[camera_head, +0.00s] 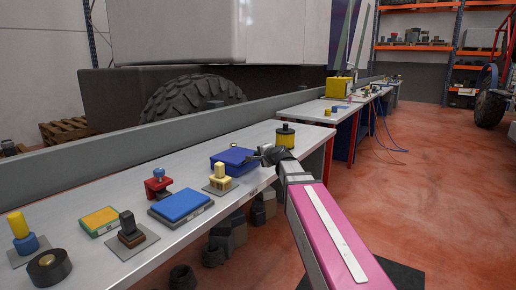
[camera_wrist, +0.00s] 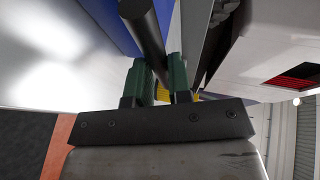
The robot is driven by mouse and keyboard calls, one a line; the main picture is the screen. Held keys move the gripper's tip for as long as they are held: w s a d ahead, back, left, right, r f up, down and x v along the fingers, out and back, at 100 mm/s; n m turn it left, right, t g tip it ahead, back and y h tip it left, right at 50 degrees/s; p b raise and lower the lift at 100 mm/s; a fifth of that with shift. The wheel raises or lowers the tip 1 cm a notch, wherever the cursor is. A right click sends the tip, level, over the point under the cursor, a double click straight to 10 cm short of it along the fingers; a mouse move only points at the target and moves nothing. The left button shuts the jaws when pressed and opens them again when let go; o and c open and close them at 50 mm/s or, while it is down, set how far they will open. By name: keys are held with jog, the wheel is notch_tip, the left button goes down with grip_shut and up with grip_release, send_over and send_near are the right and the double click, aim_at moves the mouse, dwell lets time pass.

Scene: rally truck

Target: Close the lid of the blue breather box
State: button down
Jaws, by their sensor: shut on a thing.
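The blue breather box (camera_head: 232,160) sits on the long bench in the head view, near the far end of the near bench. Its top looks nearly flat; I cannot tell whether the lid is fully down. My gripper (camera_head: 266,154) is at the box's right end. The blue box side (camera_wrist: 108,22) shows left of the bar. Where the bar joins the box is hidden.
A yellow-and-black can (camera_head: 285,136) stands just behind my gripper. A yellow stepped part (camera_head: 220,174) and a flat blue block (camera_head: 181,205) are in front of the box. A red part (camera_head: 157,187) stands to the left. A low grey wall (camera_head: 120,160) runs behind the bench.

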jog(key=shift+f, duration=0.3)
jog(key=c, duration=1.1)
grip_release()
jog(key=shift+o, duration=0.2)
jog(key=shift+s+d+r, duration=0.1)
jog(key=v, duration=1)
jog(key=shift+s, duration=0.3)
